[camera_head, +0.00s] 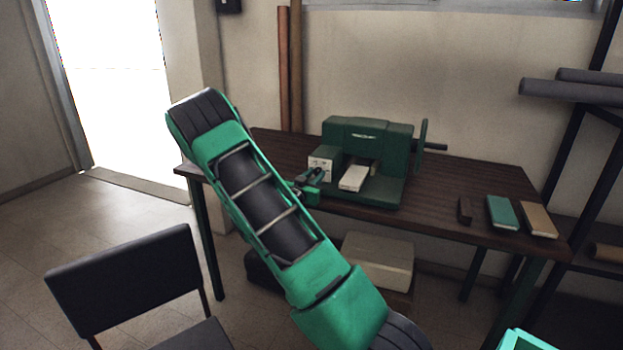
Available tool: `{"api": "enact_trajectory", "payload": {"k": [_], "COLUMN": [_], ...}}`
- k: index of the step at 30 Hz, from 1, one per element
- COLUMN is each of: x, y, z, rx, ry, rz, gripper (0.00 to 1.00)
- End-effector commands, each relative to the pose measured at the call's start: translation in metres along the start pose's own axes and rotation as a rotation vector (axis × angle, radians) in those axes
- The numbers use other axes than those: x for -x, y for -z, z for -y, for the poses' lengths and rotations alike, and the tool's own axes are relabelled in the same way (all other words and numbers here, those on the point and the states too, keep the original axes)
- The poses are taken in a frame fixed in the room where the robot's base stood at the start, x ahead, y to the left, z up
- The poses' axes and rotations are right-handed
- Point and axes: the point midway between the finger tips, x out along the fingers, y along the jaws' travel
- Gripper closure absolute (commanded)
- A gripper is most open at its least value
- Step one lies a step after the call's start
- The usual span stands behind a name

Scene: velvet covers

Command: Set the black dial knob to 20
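A dark green machine (367,135) stands on the dark wooden table (455,190). A small pale panel (320,162) with dark markings is on its front left side. My gripper (318,174) is just in front of this panel, at the table's front edge. I cannot tell whether it touches the panel. The black dial knob cannot be made out; it may be hidden behind my gripper or too small to see. The knob's setting cannot be read. My gripper's fingers are too small and dark to show whether they are open or shut.
A pale block (353,178) lies in the machine's front slot. A handwheel (422,150) with a handle is on the machine's right. A dark block (465,210), a teal book (502,212) and a tan book (538,220) lie at the table's right. A chair (125,275) stands front left.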

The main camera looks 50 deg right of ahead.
Motion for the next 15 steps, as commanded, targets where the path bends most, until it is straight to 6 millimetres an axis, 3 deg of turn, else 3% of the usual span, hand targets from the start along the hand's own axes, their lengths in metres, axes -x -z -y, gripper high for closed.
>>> {"api": "enact_trajectory", "payload": {"k": [8, 15], "x": [-0.0008, -0.0010], "y": [-0.0009, -0.0008], "z": [0.0010, 0.0018], "rx": [0.046, 0.192], "ry": [0.004, 0.005], "rz": [0.002, 0.001], "gripper": [0.98, 0.98]}}
